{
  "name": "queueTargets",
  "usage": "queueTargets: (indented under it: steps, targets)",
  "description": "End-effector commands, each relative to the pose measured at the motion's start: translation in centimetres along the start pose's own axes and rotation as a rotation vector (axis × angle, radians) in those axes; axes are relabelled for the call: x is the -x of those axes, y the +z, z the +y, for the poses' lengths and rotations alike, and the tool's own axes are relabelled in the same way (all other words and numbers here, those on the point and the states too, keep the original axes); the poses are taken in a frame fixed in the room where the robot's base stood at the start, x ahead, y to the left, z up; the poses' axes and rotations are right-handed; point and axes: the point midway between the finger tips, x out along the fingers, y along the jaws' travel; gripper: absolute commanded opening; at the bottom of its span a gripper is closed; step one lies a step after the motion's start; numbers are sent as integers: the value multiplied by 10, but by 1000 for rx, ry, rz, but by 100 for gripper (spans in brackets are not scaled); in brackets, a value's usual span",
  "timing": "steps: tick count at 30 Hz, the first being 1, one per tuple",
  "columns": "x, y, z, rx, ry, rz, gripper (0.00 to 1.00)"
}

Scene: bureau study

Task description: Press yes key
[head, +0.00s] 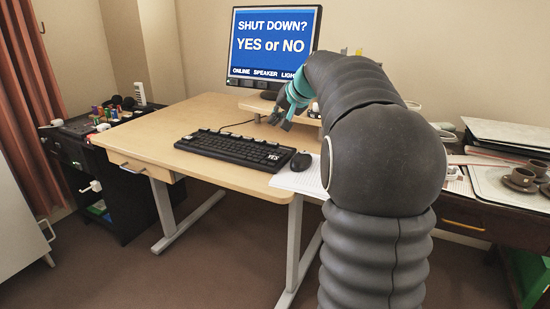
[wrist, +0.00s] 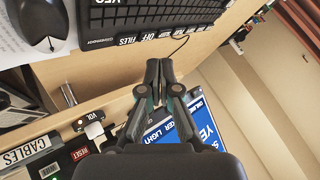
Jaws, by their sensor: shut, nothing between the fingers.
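The black keyboard (head: 225,146) lies on the wooden desk. A key with white YES lettering (head: 273,157) shows at its right end, on the near side. In the wrist view the keyboard (wrist: 160,13) is at the top, and the YES lettering (wrist: 116,2) is partly cut off by the upper edge. My gripper (head: 279,123) is in the air behind the keyboard's right part, in front of the monitor stand. In the wrist view my gripper (wrist: 160,66) has its fingertips together, empty and apart from the keyboard.
A monitor (head: 272,46) showing "SHUT DOWN? YES or NO" stands at the back. A mouse (head: 301,161) sits right of the keyboard on white paper (head: 298,180). A low wooden shelf (head: 258,104) is behind the gripper. The desk's left part is clear.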

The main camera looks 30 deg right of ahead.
Motion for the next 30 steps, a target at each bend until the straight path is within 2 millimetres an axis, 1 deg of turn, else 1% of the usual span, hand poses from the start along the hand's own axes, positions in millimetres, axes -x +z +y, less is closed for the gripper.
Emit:
queueTargets:
  steps: [8, 15, 21, 24, 30]
  targets:
    - [-17, 13, 10, 2, -1, -4, 0]
    - [-40, 30, 25, 3, -2, -4, 0]
    - [-56, 42, 37, 3, -3, -3, 0]
    - [-60, 44, 40, 4, -3, -3, 0]
    - [-61, 45, 41, 4, -3, -2, 0]
